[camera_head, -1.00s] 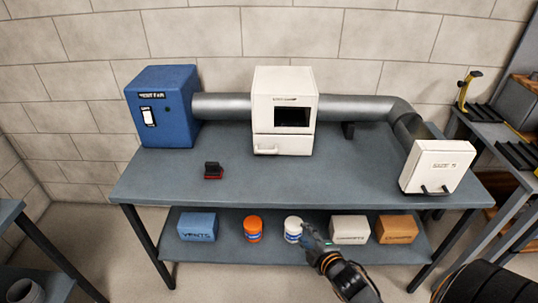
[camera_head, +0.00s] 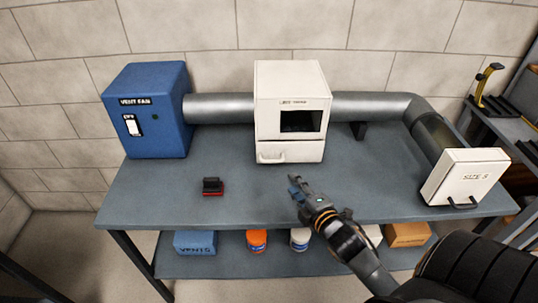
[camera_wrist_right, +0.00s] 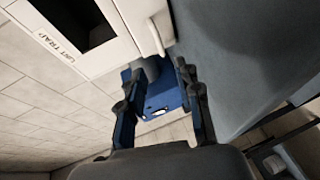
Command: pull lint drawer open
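The lint drawer (camera_head: 289,152) is the white front at the bottom of the white lint trap box (camera_head: 292,88), and it looks closed. Its small handle (camera_head: 271,159) is at the lower left of the box. In the right wrist view the handle (camera_wrist_right: 155,38) shows at the top, beyond the fingers. My right gripper (camera_head: 296,186) is above the table, in front of and below the drawer, not touching it. In the wrist view its two fingers (camera_wrist_right: 160,95) are apart with nothing between them. My left gripper is not in view.
A blue vent fan box (camera_head: 150,108) stands at the left, joined to the trap by a grey duct (camera_head: 222,108). A black and red block (camera_head: 213,187) lies on the table (camera_head: 150,200). A white box (camera_head: 464,176) stands at the right end. Jars and blocks sit on the lower shelf.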

